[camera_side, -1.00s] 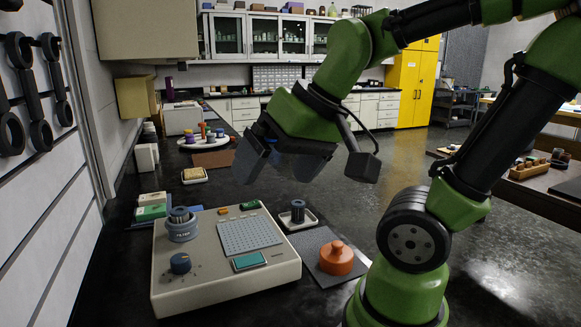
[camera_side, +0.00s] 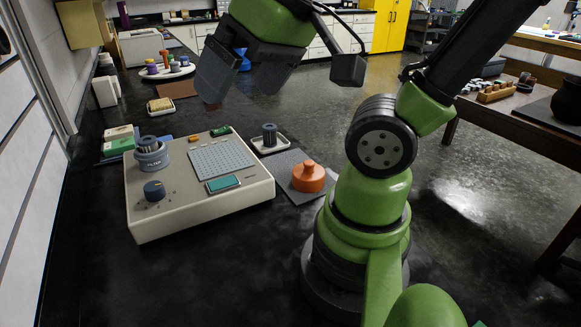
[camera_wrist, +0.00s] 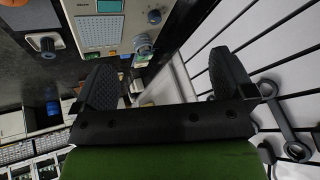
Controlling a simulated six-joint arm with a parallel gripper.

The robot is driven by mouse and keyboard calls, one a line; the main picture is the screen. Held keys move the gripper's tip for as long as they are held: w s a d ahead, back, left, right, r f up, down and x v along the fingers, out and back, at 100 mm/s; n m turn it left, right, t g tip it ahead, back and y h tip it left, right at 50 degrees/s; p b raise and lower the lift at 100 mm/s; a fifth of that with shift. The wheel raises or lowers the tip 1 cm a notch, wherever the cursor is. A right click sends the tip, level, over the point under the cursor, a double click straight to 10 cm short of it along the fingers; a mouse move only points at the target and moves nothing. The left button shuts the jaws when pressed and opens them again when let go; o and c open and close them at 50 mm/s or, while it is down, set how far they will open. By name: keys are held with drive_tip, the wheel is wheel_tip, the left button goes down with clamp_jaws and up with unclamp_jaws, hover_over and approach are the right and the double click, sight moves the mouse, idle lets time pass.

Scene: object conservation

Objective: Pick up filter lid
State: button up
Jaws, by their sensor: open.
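An orange lid with a round knob (camera_side: 308,176) sits on a dark grey mat (camera_side: 285,165) right of the beige device (camera_side: 200,215) in the side view. Its edge shows at the top left of the wrist view (camera_wrist: 14,3). A blue-grey ring marked FILTER (camera_side: 152,158), with a dark ribbed cylinder (camera_side: 149,142) in it, stands on the device's left side. The ring also shows in the wrist view (camera_wrist: 143,46). My gripper (camera_side: 243,85) is open and empty, in the air above and behind the device, apart from the lid. Its two fingers show in the wrist view (camera_wrist: 165,78).
A second dark cylinder (camera_side: 269,134) stands on a small white tray (camera_side: 264,149) behind the mat. Green and white boxes (camera_side: 118,139) lie left of the device. A round white tray (camera_side: 167,72) with several coloured pots is farther back. The dark counter in front is clear.

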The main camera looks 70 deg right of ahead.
drive_tip(key=w+d+f+n+g+h, duration=0.2)
drive_tip(key=w+d+f+g, duration=0.25)
drive_tip(key=d, duration=0.35)
drive_tip(key=n+g+h, duration=0.1)
drive_tip(key=n+g, duration=0.4)
approach(307, 171)
drive_tip(key=shift+n+g, duration=0.5)
drive_tip(key=shift+g, duration=0.05)
drive_tip(key=f, duration=0.1)
drive_tip(key=d+f, duration=0.1)
drive_tip(key=f, duration=0.1)
drive_tip(key=d+f, duration=0.1)
drive_tip(key=f, duration=0.1)
drive_tip(key=shift+s, duration=0.15)
drive_tip(key=x, duration=0.6)
drive_tip(key=shift+a, duration=0.1)
drive_tip(key=shift+r, duration=0.1)
drive_tip(key=c, duration=0.8)
